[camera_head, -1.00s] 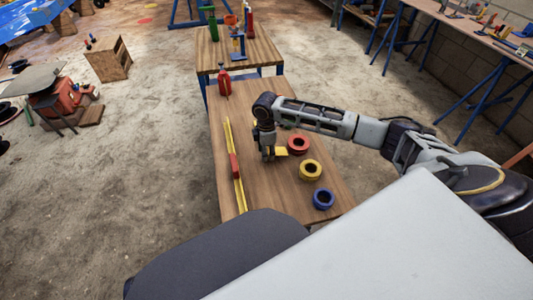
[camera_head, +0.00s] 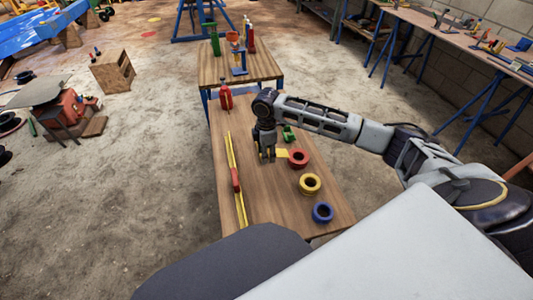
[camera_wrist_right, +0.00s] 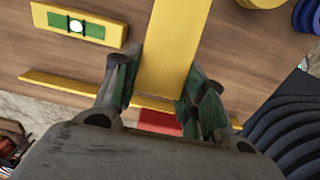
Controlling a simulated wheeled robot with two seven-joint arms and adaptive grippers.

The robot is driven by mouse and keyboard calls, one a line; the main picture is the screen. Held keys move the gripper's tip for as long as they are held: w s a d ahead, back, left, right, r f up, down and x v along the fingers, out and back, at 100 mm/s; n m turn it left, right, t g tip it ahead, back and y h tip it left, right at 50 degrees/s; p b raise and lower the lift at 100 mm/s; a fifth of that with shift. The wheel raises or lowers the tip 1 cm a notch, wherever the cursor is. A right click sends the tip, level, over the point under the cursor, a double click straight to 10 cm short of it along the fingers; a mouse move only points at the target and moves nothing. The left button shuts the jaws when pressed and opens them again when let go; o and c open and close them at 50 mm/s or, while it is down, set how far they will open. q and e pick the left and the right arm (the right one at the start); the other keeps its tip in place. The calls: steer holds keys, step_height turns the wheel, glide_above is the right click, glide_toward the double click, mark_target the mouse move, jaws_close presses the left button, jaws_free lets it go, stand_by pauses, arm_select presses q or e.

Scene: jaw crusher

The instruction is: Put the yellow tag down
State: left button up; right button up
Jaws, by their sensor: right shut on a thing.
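My right gripper (camera_head: 267,155) is over the wooden table, pointing down. It is shut on the yellow tag (camera_head: 282,153), a flat plate that sticks out to the right toward the red roll. In the right wrist view the yellow tag (camera_wrist_right: 174,45) runs up from between the two green-padded fingers of the right gripper (camera_wrist_right: 153,98). I cannot tell whether the tag touches the tabletop. My left gripper is not in view.
Right of the gripper are a red roll (camera_head: 299,158), a yellow roll (camera_head: 310,183) and a blue roll (camera_head: 323,212). A long yellow strip (camera_head: 230,150) lies left, with a red piece (camera_head: 235,180). A red bottle (camera_head: 226,97) stands behind. A green item (camera_head: 289,133) lies beyond the gripper.

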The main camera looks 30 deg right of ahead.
steer(key=shift+a, duration=0.1)
stand_by(0.6)
steer(key=w+a+r+m, duration=0.1)
steer(key=w+a+m, duration=0.1)
steer(key=a+m, duration=0.5)
steer(key=w+a+r+m, duration=0.2)
steer(key=a+m, duration=0.6)
steer(key=a, duration=0.6)
steer(key=shift+w+a, duration=0.4)
steer(key=shift+w, duration=0.1)
steer(key=shift+f, duration=0.1)
stand_by(0.4)
steer(key=shift+w, duration=0.1)
stand_by(0.4)
stand_by(0.4)
steer(key=shift+m, duration=0.3)
